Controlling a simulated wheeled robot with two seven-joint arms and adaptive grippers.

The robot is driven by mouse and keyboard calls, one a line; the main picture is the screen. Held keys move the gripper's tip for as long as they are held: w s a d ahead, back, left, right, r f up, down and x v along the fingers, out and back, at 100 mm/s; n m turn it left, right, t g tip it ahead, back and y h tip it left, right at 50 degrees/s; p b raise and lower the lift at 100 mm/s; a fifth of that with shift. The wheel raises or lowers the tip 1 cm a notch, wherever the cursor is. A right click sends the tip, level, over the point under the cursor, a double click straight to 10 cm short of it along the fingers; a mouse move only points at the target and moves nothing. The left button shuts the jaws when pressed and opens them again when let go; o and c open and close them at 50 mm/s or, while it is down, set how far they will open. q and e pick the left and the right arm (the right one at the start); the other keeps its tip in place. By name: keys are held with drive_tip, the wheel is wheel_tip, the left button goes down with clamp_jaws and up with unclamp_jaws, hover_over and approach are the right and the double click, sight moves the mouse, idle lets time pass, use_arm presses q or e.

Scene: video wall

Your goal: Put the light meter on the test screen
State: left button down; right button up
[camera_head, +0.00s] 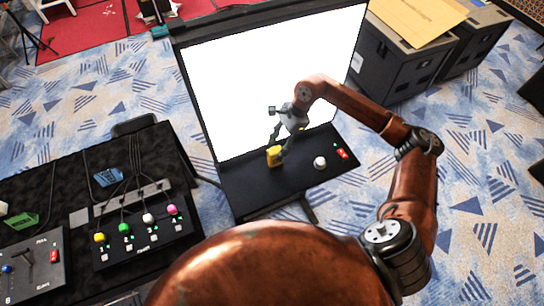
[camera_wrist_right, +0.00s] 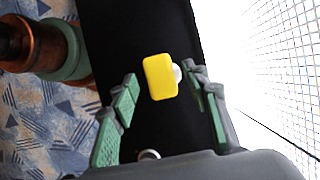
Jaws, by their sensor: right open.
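The light meter (camera_head: 274,155) appears as a small yellow block on the black shelf below the lit white test screen (camera_head: 235,85). In the right wrist view the yellow light meter (camera_wrist_right: 159,77) has a white round part at its side. My right gripper (camera_head: 282,141) is open just above and beside it. In the wrist view the yellow block shows between the two green-padded fingers; I cannot tell whether they touch it. My left gripper is out of view.
On the shelf (camera_head: 245,190) are a white round knob (camera_head: 320,162) and a red switch (camera_head: 342,153). A black table (camera_head: 60,180) with cabled button panels stands at the left. Dark cases (camera_head: 400,65) stand at the right. Patterned carpet is open at the right.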

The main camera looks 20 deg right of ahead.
drive_tip(key=shift+b+v, duration=0.3)
drive_tip(key=shift+v, duration=1.75)
drive_tip(key=shift+s, duration=0.1)
